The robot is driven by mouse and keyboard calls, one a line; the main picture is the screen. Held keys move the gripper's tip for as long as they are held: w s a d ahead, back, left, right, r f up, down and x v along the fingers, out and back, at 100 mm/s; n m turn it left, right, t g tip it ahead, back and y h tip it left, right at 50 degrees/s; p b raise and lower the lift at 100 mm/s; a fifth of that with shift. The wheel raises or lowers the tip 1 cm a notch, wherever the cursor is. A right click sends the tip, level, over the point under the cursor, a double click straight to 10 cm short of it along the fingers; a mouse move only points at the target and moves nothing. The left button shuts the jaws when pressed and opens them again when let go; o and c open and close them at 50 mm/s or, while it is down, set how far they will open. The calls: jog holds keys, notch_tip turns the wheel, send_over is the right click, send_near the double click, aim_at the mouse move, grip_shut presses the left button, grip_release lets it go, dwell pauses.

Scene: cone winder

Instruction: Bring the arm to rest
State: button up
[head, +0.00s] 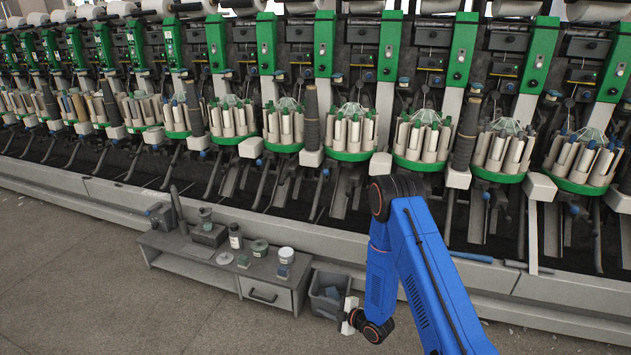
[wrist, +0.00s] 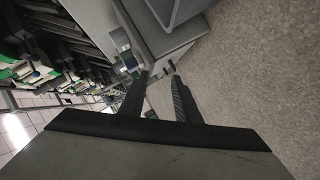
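My blue arm reaches in from the lower right of the head view, bent at an elbow, with its wrist low beside the grey bin (head: 328,292). The fingertips cannot be made out in the head view. In the wrist view my gripper (wrist: 160,75) shows two dark fingers with a gap between them. Nothing is held in the gap. The fingers point towards the side of a grey bench or box, with bare floor to the right.
The floor (head: 70,270) at the front left is clear.

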jog(key=w+d+r+m+h, duration=0.1)
jog(key=d+r+m+h, duration=0.2)
jog(key=d+r, duration=0.75)
jog(key=w+d+r+m+h, duration=0.2)
jog(key=d+r+m+h, duration=0.15)
jog(key=r, duration=1.35)
jog(key=s+d+r+m+g+h, duration=0.1)
jog(key=s+d+r+m+h, duration=0.2)
jog(key=s+r, duration=0.35)
jog(key=s+d+r+m, duration=0.3)
jog(key=s+d+r, duration=0.2)
jog(key=r, duration=0.3)
jog(key=s+d+r+m+g, duration=0.1)
jog(key=s+r+m, duration=0.1)
jog(key=s, duration=0.9)
jog(key=s+d+r+m+g, duration=0.1)
jog(key=s+r+m, duration=0.2)
jog(key=s, duration=0.9)
jog(key=s+d+r+m+g, duration=0.1)
jog(key=s+r+m, duration=0.2)
jog(key=s, duration=0.8)
jog(key=shift+s+d+r+g, duration=0.15)
jog(key=shift+s+r+g, duration=0.15)
jog(key=shift+r, duration=0.35)
